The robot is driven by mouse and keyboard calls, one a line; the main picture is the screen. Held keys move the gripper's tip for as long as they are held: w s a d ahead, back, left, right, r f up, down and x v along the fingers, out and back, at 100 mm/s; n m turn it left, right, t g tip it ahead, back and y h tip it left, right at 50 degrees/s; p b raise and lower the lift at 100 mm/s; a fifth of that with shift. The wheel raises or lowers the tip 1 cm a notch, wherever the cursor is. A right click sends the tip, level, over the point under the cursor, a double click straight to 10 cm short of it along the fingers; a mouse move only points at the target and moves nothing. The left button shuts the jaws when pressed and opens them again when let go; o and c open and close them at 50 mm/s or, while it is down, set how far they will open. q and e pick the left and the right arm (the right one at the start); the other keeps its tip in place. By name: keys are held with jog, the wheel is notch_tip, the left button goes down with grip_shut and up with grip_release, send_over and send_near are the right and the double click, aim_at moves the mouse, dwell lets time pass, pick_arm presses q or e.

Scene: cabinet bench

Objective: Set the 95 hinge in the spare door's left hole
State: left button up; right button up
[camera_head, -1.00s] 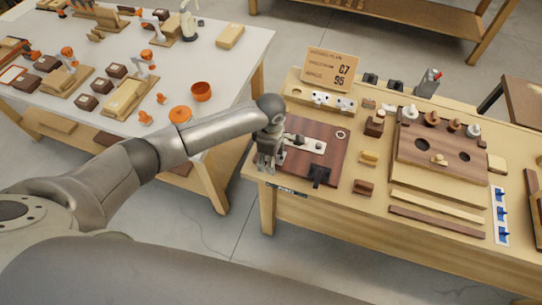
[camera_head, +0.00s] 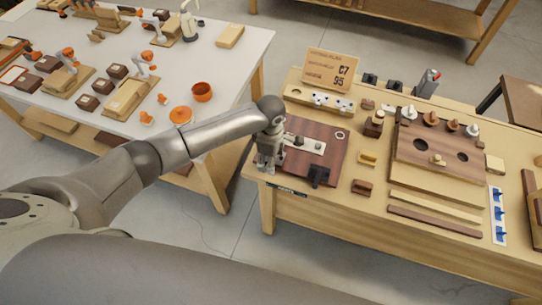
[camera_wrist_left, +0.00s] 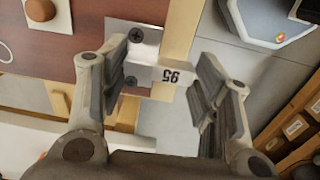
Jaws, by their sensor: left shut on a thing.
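My left gripper (camera_head: 268,155) is at the left edge of a dark brown board (camera_head: 328,160) on the bench. In the left wrist view its fingers (camera_wrist_left: 165,85) are around a light hinge arm marked 95 (camera_wrist_left: 172,76), its metal plate with two dark screws over that board. A brown panel with two dark round holes (camera_head: 405,157), which looks like the spare door, lies further right. Its left hole (camera_head: 423,144) looks empty. The fingertip contact is partly hidden.
A sign reading C7 and 95 (camera_head: 330,70) stands at the back. A black clamp-like part (camera_head: 319,176) sits at the board's front edge. Small wooden blocks (camera_head: 367,158) lie between board and panel. Several knobs (camera_head: 431,118) stand along the panel's back.

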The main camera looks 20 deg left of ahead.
pick_arm(q)
jog(key=shift+f+b, duration=0.4)
jog(key=shift+f, duration=0.4)
dwell(1.1)
jog(key=o, duration=0.9)
jog(key=shift+c, duration=0.2)
jog(key=o, duration=0.4)
jog(key=shift+r, duration=0.1)
jog(key=shift+r+p, duration=3.7)
jog(key=shift+p, duration=0.95)
jog(key=shift+f, duration=0.1)
